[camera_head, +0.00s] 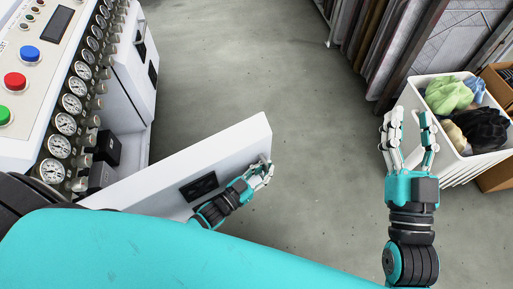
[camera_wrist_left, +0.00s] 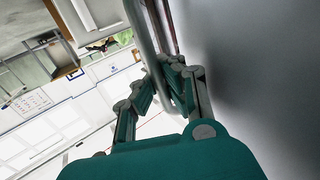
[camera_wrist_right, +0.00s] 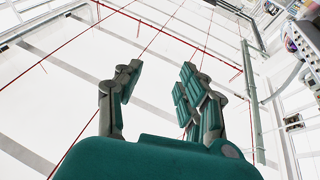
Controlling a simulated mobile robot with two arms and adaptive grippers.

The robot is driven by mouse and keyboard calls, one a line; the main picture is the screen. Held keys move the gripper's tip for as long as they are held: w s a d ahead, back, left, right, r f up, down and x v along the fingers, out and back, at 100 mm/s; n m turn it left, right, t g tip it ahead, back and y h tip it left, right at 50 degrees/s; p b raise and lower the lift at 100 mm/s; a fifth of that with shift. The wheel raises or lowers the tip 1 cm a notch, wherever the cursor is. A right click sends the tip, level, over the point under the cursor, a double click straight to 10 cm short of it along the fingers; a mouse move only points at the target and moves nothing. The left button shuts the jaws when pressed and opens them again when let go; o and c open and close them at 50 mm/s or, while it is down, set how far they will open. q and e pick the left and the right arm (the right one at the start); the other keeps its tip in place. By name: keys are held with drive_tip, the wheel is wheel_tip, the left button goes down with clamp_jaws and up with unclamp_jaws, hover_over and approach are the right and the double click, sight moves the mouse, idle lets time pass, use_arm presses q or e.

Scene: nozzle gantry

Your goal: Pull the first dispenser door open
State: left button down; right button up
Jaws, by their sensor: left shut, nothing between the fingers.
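The white dispenser door (camera_head: 185,160) stands swung out from the machine on the left in the head view, with a dark vent-like patch low on its face. My left gripper (camera_head: 264,171) is at the door's free end, close against its face. In the left wrist view its fingers (camera_wrist_left: 165,88) are shut and empty beside a grey bar (camera_wrist_left: 138,25) and the large grey door surface (camera_wrist_left: 255,80). I cannot tell whether they touch. My right gripper (camera_head: 410,125) is open and empty to the right, in front of a white crate; its spread fingers (camera_wrist_right: 158,85) show in the right wrist view.
The white machine (camera_head: 22,95) with several gauges and coloured buttons fills the left side. A white crate (camera_head: 410,108) of cloths and upright panels (camera_head: 410,35) stand at the right. Grey floor (camera_head: 240,65) is clear between. My teal body covers the bottom of the head view.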

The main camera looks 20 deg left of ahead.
use_arm(q)
drive_tip(key=s+d+m+g+h+p, duration=0.1)
drive_tip(key=s+d+m+g+h, duration=0.1)
drive_tip(key=s, duration=0.7)
drive_tip(key=s+d+m+g+h+p, duration=0.2)
drive_tip(key=s+d+m+g+h, duration=0.1)
drive_tip(key=s+d, duration=0.4)
drive_tip(key=shift+s+d+f+h, duration=0.15)
drive_tip(key=shift+s+d+h, duration=0.2)
drive_tip(key=shift+s, duration=1.2)
use_arm(e)
wheel_tip(320, 180, down, 15)
drive_tip(key=s+d+g+h, duration=0.2)
drive_tip(key=g+h, duration=0.1)
drive_tip(key=g, duration=0.6)
drive_tip(key=shift+s+d+g, duration=0.15)
drive_tip(key=shift+d+g, duration=0.15)
drive_tip(key=shift+d, duration=0.1)
use_arm(q)
drive_tip(key=c, duration=1.7)
unclamp_jaws()
drive_tip(key=shift+o, duration=0.3)
use_arm(e)
drive_tip(key=shift+a, duration=0.1)
use_arm(q)
drive_tip(key=shift+h, duration=0.25)
drive_tip(key=shift+s, duration=0.1)
use_arm(e)
drive_tip(key=shift+r, duration=0.1)
